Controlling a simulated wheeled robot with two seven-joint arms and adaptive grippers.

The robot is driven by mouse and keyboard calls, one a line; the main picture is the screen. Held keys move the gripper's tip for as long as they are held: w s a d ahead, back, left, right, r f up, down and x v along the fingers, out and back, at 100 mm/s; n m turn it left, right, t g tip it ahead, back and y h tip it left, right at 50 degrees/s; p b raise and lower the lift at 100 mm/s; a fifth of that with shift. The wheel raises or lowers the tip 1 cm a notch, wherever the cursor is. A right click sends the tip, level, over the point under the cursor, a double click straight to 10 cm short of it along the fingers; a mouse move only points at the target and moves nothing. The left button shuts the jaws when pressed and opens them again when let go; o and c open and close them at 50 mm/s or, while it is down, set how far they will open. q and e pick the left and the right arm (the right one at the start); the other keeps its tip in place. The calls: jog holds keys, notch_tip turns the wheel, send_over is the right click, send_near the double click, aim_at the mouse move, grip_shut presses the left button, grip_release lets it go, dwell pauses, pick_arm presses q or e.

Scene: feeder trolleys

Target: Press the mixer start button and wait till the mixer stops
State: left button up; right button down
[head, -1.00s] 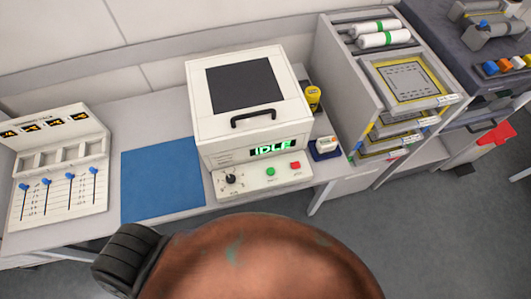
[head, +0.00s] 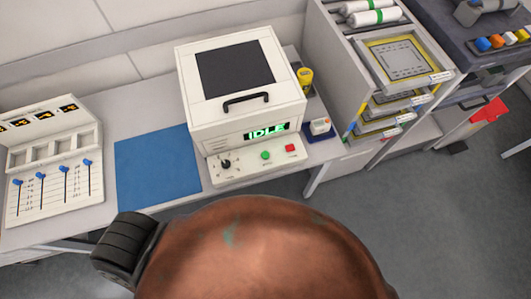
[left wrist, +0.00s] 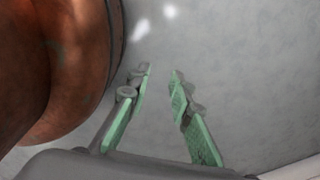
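The mixer (head: 240,95) is a white box with a dark window in its lid and a black handle. Its lid is shut and its green display (head: 266,129) reads IDLE. On its front panel are a black knob (head: 226,164), a green button (head: 265,155) and a red button (head: 290,148). My left gripper (left wrist: 160,75) shows in the left wrist view, with its two green-padded fingers apart and nothing between them, over grey floor. Neither gripper shows in the head view, so their distance from the buttons cannot be seen.
A blue mat (head: 158,168) lies left of the mixer, beside a panel with sliders (head: 50,175). A yellow container (head: 305,79) and a small device on a blue base (head: 319,131) stand right of it. A rack with trays (head: 400,62) is farther right. Floor is clear in front.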

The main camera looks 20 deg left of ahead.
pick_arm(q)
grip_shut()
dwell(1.2)
